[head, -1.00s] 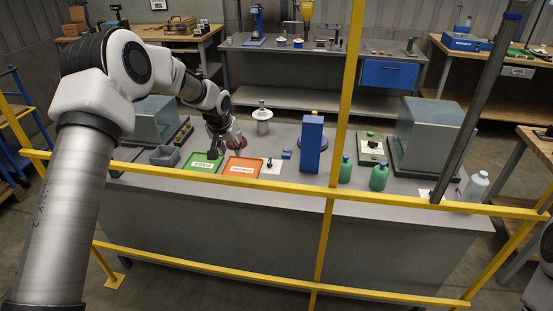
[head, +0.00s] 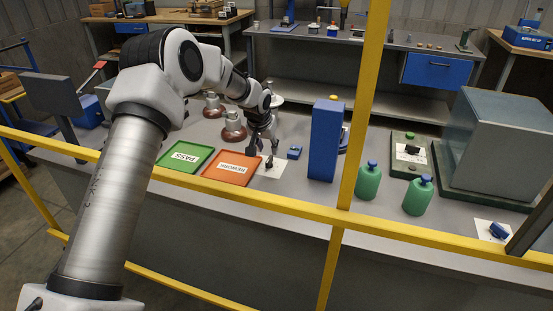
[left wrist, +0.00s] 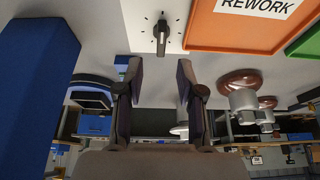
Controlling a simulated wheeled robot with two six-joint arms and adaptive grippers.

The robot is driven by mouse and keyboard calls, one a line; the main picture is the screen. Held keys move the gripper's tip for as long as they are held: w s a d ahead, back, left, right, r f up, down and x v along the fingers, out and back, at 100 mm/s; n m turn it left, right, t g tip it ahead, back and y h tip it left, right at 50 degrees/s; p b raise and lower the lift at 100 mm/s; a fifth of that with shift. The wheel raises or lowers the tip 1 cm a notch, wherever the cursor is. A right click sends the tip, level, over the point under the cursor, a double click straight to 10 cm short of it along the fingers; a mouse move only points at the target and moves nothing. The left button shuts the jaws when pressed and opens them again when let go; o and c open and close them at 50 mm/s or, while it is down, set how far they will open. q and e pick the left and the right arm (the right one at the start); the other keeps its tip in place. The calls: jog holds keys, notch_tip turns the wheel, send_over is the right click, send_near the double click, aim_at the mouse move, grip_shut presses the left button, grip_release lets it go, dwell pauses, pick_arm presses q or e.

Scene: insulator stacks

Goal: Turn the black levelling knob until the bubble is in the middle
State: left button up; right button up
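The black levelling knob (left wrist: 161,35) stands on a white card with dark marks around it in the left wrist view; in the head view the knob (head: 269,163) is small, beside the orange tray. My left gripper (head: 263,152) hangs close to the knob, pointing down. In the left wrist view my left gripper (left wrist: 158,70) has its two fingers apart and nothing between them; the knob shows past the fingertips, roughly centred between them. I cannot make out a bubble in any view. My right gripper is not in view.
The orange REWORK tray (head: 232,168) and green PASS tray (head: 185,157) lie left of the knob. A small blue block (head: 294,152) and tall blue box (head: 324,140) stand to its right. Brown insulators (head: 234,128) stand behind the trays. A yellow rail (head: 300,209) crosses in front.

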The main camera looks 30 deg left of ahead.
aim_at(269, 159)
pick_arm(q)
notch_tip(269, 159, down, 2)
jog(key=shift+s+f, duration=0.1)
jog(key=shift+s, duration=0.05)
jog(key=x, duration=0.3)
jog(key=shift+w+a+f, duration=0.15)
jog(key=shift+w+f, duration=0.1)
jog(key=shift+w, duration=0.2)
jog(key=shift+w+f, duration=0.2)
jog(key=shift+f, duration=0.05)
jog(key=shift+s+r, duration=0.25)
jog(key=shift+r, duration=0.05)
grip_shut()
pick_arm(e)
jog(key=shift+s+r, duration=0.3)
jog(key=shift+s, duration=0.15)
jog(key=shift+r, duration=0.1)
